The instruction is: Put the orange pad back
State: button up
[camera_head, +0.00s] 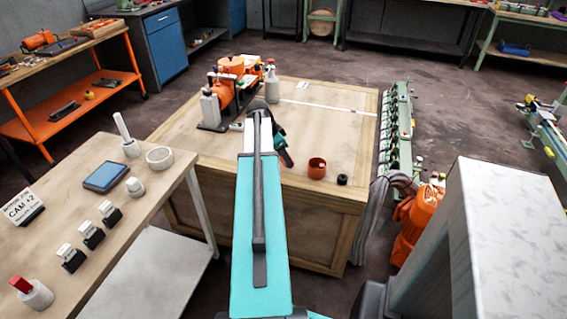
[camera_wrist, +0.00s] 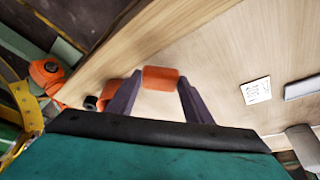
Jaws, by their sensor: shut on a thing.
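The orange pad (camera_wrist: 161,78) shows in the wrist view as a small orange block between the tips of my gripper (camera_wrist: 160,84). The dark fingers are shut on it, one at each side. Behind it is the pale wooden top of a large crate. In the head view my gripper (camera_head: 285,157) is over the crate top (camera_head: 325,125), left of an orange cup (camera_head: 317,168). My arm hides part of that area, and I cannot make out the pad there. I cannot tell how high the pad is above the wood.
A small black ring (camera_head: 342,180) is beside the cup. An orange machine (camera_head: 228,88) and a grey bottle (camera_head: 272,84) stand at the crate's back left. A bench (camera_head: 165,190) at left holds a blue tablet (camera_head: 105,177) and a white ring (camera_head: 159,157). The crate's right half is mostly clear.

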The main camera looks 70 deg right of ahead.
jog(key=shift+f, duration=1.15)
jog(key=shift+f, duration=0.15)
jog(key=o, duration=1)
jog(key=shift+v, duration=6.15)
